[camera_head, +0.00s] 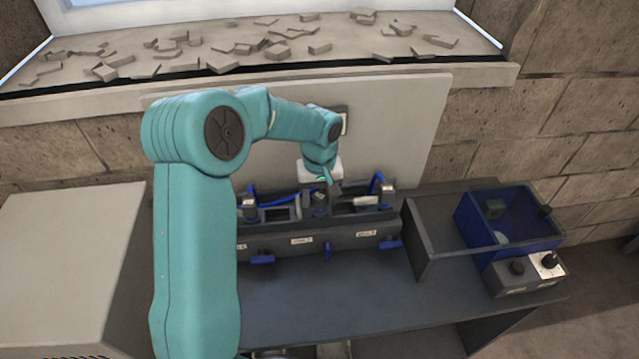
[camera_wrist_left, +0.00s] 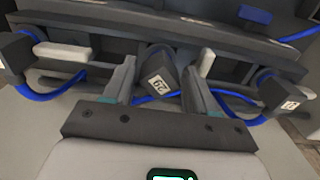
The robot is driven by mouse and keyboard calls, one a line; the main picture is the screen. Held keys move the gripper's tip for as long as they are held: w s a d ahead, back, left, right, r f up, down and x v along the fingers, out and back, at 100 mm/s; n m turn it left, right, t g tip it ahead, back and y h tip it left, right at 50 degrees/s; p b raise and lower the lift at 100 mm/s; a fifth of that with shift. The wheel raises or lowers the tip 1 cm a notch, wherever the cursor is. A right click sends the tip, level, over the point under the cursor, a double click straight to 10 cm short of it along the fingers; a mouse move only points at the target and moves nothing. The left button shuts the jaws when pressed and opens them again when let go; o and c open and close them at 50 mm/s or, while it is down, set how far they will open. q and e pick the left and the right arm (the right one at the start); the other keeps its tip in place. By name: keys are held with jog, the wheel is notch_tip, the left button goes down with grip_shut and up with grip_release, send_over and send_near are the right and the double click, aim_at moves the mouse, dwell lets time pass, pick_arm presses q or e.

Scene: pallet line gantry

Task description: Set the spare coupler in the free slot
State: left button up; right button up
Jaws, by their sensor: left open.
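A dark block with a white number label (camera_wrist_left: 158,80), perhaps a coupler, sits between the fingers of my left gripper (camera_wrist_left: 158,82) in the left wrist view. The fingers are apart on either side of it; contact cannot be told. In the head view my left gripper (camera_head: 324,185) is over the middle of the rack. Similar dark blocks stand at the left (camera_wrist_left: 17,53) and right (camera_wrist_left: 273,92) in the wrist view. I cannot tell which is the spare or which slot is free.
A blue bin (camera_head: 480,222) and a grey control box with knobs (camera_head: 520,280) stand at the bench's right. A pale panel (camera_head: 400,125) rises behind the rack. The bench front (camera_head: 340,300) is clear. A pale cabinet (camera_head: 70,260) stands at the left.

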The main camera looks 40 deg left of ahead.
pick_arm(q)
notch_tip(320, 180, up, 12)
jog(key=b, duration=0.1)
jog(key=shift+s, duration=0.1)
dwell(0.7)
